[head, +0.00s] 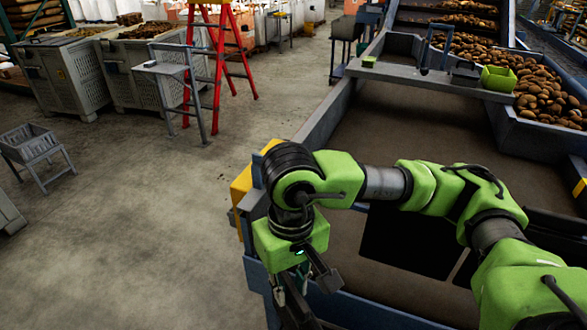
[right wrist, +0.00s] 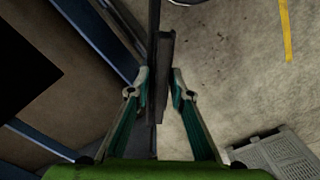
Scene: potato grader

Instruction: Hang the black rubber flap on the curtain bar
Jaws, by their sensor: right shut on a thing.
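My right gripper (head: 298,298) is low in the middle of the head view, beside the front left corner of the grader. In the right wrist view its two fingers (right wrist: 158,88) are on either side of a dark, narrow piece seen edge-on, which I take to be the black rubber flap (right wrist: 166,55). The gripper is shut on it. A flat black panel (head: 408,240) shows below my right arm, over the brown belt; it looks like a rubber flap in place. The curtain bar cannot be made out for certain; my arm covers much of that area. My left gripper is out of view.
The grader's blue-grey side wall (head: 318,128) runs alongside my arm. A green tub (head: 498,79) sits on the crossing ledge, with potatoes (head: 541,90) behind. A red stepladder (head: 222,45) and grey crate (head: 32,145) stand left.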

